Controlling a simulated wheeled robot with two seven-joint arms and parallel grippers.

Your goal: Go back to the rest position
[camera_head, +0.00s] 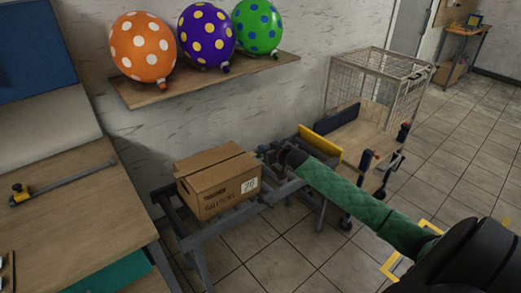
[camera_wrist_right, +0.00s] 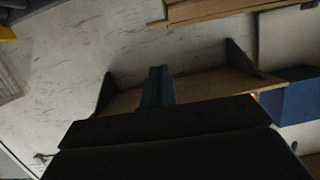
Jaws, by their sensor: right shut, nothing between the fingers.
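My right arm comes in from the lower right in the head view in a green sleeve. My right gripper (camera_head: 265,150) is at its far end, just right of the cardboard box (camera_head: 218,183) as seen in this view; I cannot tell whether it touches the box. In the right wrist view the fingers of this gripper (camera_wrist_right: 158,86) are together and nothing shows between them. The box is closed, has a printed label, and stands on a grey metal stand (camera_head: 190,238). My left gripper is not in view.
A wall shelf (camera_head: 150,95) holds orange (camera_head: 141,46), purple (camera_head: 206,35) and green (camera_head: 257,26) dotted balloons. A wooden table (camera_head: 75,205) is at left. A wire cage cart (camera_head: 370,85) stands at right. Tiled floor is open beyond it.

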